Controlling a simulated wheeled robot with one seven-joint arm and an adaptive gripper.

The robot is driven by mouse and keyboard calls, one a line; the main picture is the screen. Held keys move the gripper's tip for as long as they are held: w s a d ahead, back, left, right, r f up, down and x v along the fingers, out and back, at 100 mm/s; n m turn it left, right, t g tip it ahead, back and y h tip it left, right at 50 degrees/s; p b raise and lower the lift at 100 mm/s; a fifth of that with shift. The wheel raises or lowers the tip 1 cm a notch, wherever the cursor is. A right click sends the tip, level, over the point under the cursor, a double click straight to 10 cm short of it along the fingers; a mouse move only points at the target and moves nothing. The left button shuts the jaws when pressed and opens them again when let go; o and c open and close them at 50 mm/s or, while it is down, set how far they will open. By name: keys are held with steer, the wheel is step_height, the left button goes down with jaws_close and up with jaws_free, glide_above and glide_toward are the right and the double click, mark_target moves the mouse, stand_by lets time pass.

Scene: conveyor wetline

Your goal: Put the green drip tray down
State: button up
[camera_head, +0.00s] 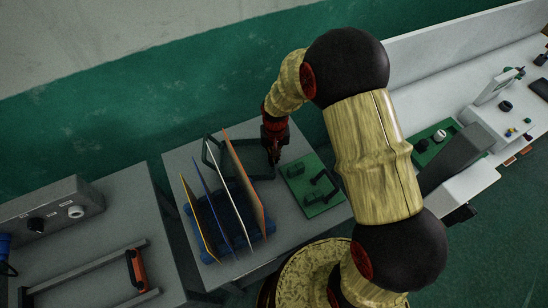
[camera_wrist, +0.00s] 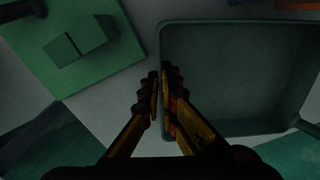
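The green drip tray (camera_wrist: 240,75) fills the right of the wrist view as a shallow, dark teal tray with rounded corners. In the head view only part of its dark rim (camera_head: 207,152) shows, behind the upright panels. My gripper (camera_wrist: 161,88) is at the tray's left wall in the wrist view, one finger on each side, and looks closed on it. In the head view my gripper (camera_head: 274,158) points down over the grey table (camera_head: 180,160), between the panels and a green board. I cannot tell whether the tray touches the table.
A blue rack (camera_head: 262,222) holds several upright panels, an orange one (camera_head: 243,175) nearest my gripper. A green board (camera_head: 312,185) with dark parts lies just right; it also shows in the wrist view (camera_wrist: 85,60). A left bench (camera_head: 90,270) carries a grey control box (camera_head: 50,212).

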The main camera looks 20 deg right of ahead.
steer(key=o, duration=0.5)
step_height(320, 180, up, 20)
steer(key=s+d+t+p, duration=0.1)
steer(key=s+p, duration=0.1)
steer(key=p, duration=0.1)
steer(key=s+d+r+t, duration=0.1)
steer(key=s+r, duration=0.5)
steer(key=s+d+r+n+t, duration=0.1)
steer(key=s+r+t, duration=0.1)
steer(key=s+r, duration=0.4)
steer(key=s+d+r+n+t, duration=0.1)
steer(key=s+r, duration=0.5)
steer(key=s, duration=0.1)
steer(key=shift+s, duration=0.25)
steer(key=shift+o, duration=0.9)
steer(key=shift+s+t, duration=0.3)
steer(key=shift+s, duration=0.2)
